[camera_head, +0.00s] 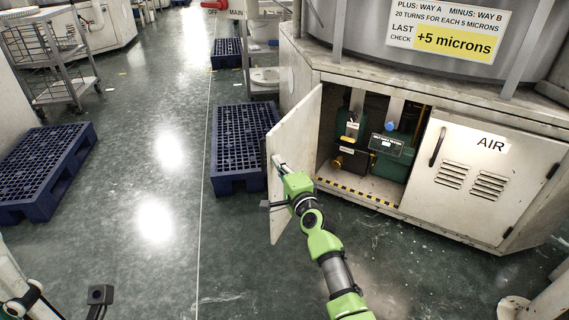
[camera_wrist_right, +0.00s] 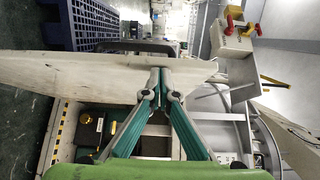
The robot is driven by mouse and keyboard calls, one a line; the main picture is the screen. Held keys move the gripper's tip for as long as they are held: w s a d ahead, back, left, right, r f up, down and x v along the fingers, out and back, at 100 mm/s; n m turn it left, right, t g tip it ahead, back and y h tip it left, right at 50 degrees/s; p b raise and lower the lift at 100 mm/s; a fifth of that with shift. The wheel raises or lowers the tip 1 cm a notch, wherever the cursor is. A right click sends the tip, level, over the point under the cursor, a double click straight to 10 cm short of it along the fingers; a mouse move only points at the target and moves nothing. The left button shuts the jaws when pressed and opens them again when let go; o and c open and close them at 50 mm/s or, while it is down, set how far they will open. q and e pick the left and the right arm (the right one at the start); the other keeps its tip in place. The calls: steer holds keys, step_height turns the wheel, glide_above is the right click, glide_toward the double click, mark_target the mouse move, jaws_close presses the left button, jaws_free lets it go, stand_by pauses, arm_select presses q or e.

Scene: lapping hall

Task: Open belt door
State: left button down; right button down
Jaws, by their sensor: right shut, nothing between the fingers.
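The belt door (camera_head: 291,165) is a white panel that stands swung outward from the left side of the cabinet opening, with a wide gap to the interior. My right gripper (camera_head: 279,164) is at the inner face of the door, shut and empty. In the right wrist view its closed fingertips (camera_wrist_right: 160,76) are at the edge of the pale door panel (camera_wrist_right: 95,75); I cannot tell whether they touch it. A dark handle (camera_wrist_right: 150,46) shows beyond the panel.
The open cabinet holds green machinery (camera_head: 393,141) above a yellow-black striped sill (camera_head: 357,191). A closed AIR door (camera_head: 466,190) is to the right. A blue pallet (camera_head: 238,150) lies behind the open door.

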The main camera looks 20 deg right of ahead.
steer(key=shift+w+a, duration=1.35)
steer(key=shift+a, duration=0.1)
steer(key=shift+s+d, duration=0.1)
